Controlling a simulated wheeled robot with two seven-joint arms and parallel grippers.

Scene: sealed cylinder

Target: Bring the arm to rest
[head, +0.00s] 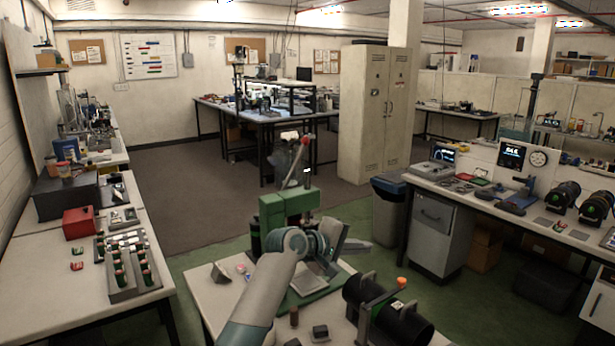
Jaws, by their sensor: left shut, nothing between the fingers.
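My left arm comes up from the bottom of the head view, its wrist over the front table (211,297). My left gripper (358,246) points to the right, beside the green press (273,212); it is shut with nothing in it. The wrist hides part of the press. A black cylinder (398,322) lies on the table at the lower right, apart from my gripper, with a grey bracket across it. My right gripper is not in view.
Small parts, including a dark block (320,333), lie near the front of the table. The left bench (75,292) holds a red box (80,222) and a rack of green-banded cylinders (130,265). A grey bin (388,212) stands behind at right. Green floor separates the benches.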

